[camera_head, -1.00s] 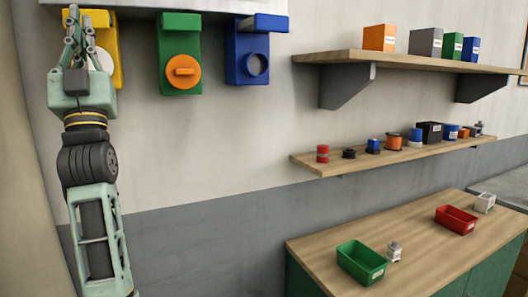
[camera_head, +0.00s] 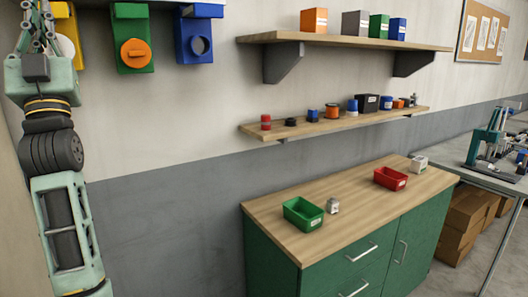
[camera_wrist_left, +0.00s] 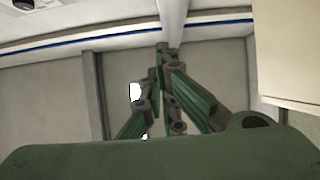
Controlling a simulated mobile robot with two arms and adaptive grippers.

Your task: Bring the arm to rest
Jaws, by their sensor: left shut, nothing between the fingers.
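My left arm stands upright along the left edge of the head view. Its gripper (camera_head: 38,22) points up in front of the yellow wall unit (camera_head: 66,38) and hides part of it. In the left wrist view the fingers of my left gripper (camera_wrist_left: 163,50) come together at the top, shut and empty, with wall and ceiling behind them. My right gripper is in neither view.
A green unit (camera_head: 133,58) and a blue unit (camera_head: 193,52) hang right of the gripper. Two wall shelves (camera_head: 340,42) hold boxes and small parts. A cabinet (camera_head: 270,200) carries a green bin (camera_head: 303,222) and a red bin (camera_head: 389,185).

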